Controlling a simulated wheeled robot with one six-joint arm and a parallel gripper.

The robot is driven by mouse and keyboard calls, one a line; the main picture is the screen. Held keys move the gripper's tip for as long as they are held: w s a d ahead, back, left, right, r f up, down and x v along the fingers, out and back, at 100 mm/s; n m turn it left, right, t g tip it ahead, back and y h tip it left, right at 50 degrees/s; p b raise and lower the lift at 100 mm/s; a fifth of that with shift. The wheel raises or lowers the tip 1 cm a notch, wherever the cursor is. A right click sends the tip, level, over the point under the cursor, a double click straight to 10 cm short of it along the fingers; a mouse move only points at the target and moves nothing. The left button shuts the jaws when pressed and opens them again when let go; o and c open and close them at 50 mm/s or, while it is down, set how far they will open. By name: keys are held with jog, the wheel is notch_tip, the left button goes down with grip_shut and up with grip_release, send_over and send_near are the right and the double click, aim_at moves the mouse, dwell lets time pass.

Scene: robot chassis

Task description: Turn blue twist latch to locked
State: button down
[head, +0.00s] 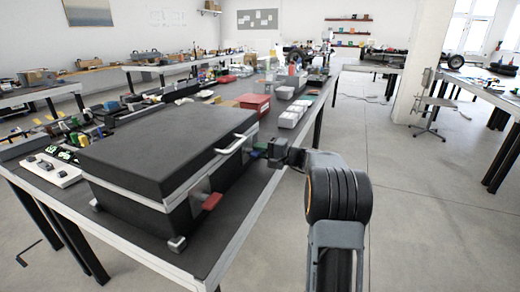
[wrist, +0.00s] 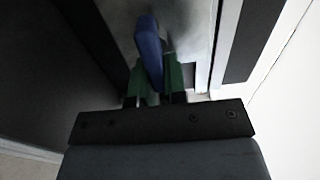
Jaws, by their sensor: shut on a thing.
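The blue twist latch (wrist: 149,48) stands out from a metal plate in the wrist view, slightly tilted. My gripper (wrist: 157,78) has green fingers, one on each side of the latch, and is shut on it. In the head view my gripper (head: 256,151) reaches the right-hand side of a large black case (head: 150,135), beyond its pale handle. The blue latch is mostly hidden there by my gripper and is too small to judge its angle. A red latch (head: 212,201) sits on the same side of the case, nearer to me.
The case has a closed lid and stands on a dark workbench (head: 225,238). A white panel with switches (head: 48,168) lies to its left. Red and white boxes (head: 254,104) stand behind it.

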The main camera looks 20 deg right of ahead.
dwell(0.3)
jog(key=c, duration=1.2)
grip_release()
jog(key=shift+o, duration=0.2)
jog(key=shift+d, duration=0.1)
jog(key=p+v, duration=0.1)
jog(key=v, duration=1.2)
jog(key=shift+s+d+p, duration=0.2)
jog(key=shift+s+p, duration=0.15)
jog(key=shift+p, duration=0.05)
jog(key=s+a+r+n+g+h+p, duration=0.2)
jog(key=s+a+r+g+p, duration=0.3)
jog(key=a, duration=0.5)
jog(key=s+a+r+n+g+h+p, duration=0.15)
jog(key=a+r+g+p, duration=0.25)
jog(key=a+p, duration=0.45)
jog(key=s+a+r+n+h+p, duration=0.2)
jog(key=s+r+n+h+p, duration=0.1)
jog(key=s+p, duration=0.3)
jog(key=s+a+r+n+h+p, duration=0.3)
jog(key=s+r+h+p, duration=0.2)
jog(key=s, duration=0.4)
jog(key=shift+g+p, duration=0.3)
jog(key=shift+p, duration=0.3)
